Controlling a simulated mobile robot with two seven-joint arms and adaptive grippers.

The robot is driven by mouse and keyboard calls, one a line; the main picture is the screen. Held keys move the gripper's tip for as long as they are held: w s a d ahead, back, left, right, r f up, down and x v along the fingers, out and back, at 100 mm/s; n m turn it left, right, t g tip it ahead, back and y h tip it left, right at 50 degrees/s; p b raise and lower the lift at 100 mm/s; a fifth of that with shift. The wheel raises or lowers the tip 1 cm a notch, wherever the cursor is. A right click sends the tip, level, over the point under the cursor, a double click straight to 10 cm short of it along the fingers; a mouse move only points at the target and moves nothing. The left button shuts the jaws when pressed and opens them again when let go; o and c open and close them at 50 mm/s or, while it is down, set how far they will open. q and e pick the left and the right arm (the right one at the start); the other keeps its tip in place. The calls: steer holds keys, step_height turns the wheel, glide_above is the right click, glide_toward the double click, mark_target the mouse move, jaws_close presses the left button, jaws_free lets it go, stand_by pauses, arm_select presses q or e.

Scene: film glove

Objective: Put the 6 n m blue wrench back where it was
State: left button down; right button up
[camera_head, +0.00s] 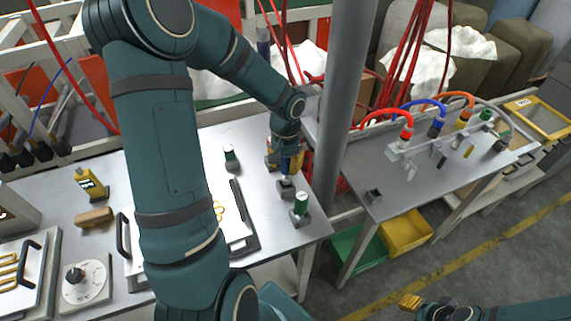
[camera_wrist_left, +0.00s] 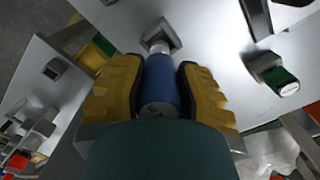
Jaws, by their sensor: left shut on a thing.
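My left gripper (camera_head: 286,160) is shut on the blue wrench (camera_wrist_left: 160,82); its yellow fingers lie on both sides of the blue handle in the left wrist view. The wrench stands roughly upright over a small grey holder (camera_head: 286,188) on the left table. Its silver lower end meets the holder (camera_wrist_left: 162,37) in the left wrist view; how deep it sits I cannot tell. In the head view the fingers partly hide the blue handle. My right gripper (camera_head: 411,301) shows only in part at the bottom right, away from the tables; its opening is unclear.
A grey pole (camera_head: 346,90) rises close to the right. The right table (camera_head: 420,182) bears an empty holder (camera_head: 374,196) and several hosed tools. Green (camera_head: 357,250) and yellow bins (camera_head: 405,233) sit below.

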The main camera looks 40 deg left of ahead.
arm_select(q)
steer(key=shift+f+b, duration=0.45)
steer(key=shift+f, duration=0.1)
steer(key=c, duration=0.8)
jaws_free()
steer(key=shift+r+p, duration=0.45)
steer(key=shift+r, duration=0.05)
steer(key=r+p, duration=0.1)
steer(key=r, duration=1.1)
steer(key=shift+w+a+p, duration=0.2)
steer(key=shift+p, duration=0.15)
